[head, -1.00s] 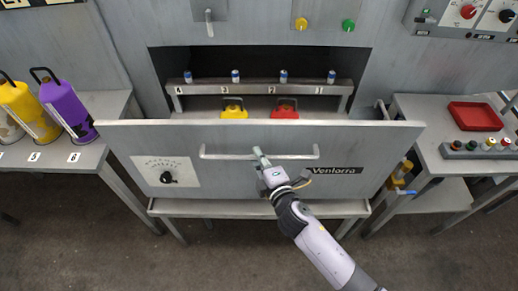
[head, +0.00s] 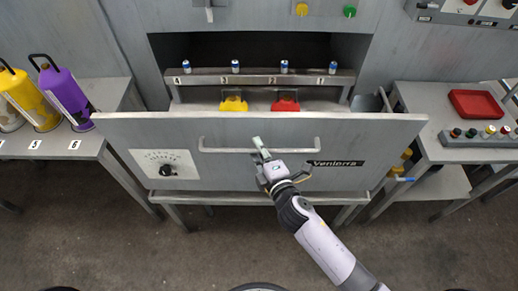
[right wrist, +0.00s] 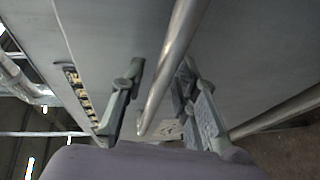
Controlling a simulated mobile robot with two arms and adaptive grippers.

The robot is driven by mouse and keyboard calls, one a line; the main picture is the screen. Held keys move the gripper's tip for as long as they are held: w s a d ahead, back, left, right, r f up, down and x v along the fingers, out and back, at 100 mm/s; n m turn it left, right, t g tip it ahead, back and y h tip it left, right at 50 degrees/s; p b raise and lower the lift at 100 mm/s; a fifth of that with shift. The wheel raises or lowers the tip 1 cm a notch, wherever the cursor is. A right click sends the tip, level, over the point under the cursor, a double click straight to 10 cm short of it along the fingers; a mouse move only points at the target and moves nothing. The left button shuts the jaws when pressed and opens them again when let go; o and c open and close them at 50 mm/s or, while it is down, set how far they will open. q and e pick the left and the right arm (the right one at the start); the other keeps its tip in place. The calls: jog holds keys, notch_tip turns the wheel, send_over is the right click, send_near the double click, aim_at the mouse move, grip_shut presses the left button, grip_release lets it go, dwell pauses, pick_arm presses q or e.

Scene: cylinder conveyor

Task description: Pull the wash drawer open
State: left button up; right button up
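The wash drawer (head: 232,176) is a wide grey front with a dial plate and a "Ventorra" label. It stands out from the cabinet, with its interior showing behind the top edge. Its horizontal bar handle (head: 225,150) also shows in the right wrist view (right wrist: 174,62). My right gripper (head: 279,160) is at the right part of the handle. In the right wrist view (right wrist: 160,105) its two fingers are apart, one on each side of the bar; contact is unclear. My left gripper is not in view.
A yellow item (head: 234,104) and a red item (head: 286,104) sit behind the drawer front. A numbered rack (head: 260,76) holds small vials above. Left table holds yellow (head: 30,98) and purple (head: 62,90) canisters. Right table has a red tray (head: 477,104). Floor in front is clear.

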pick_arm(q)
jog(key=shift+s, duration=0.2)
pick_arm(e)
jog(key=shift+o, duration=0.2)
jog(key=shift+s, duration=0.1)
jog(key=v, duration=1.2)
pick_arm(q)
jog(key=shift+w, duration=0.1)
pick_arm(e)
jog(key=shift+r, duration=0.1)
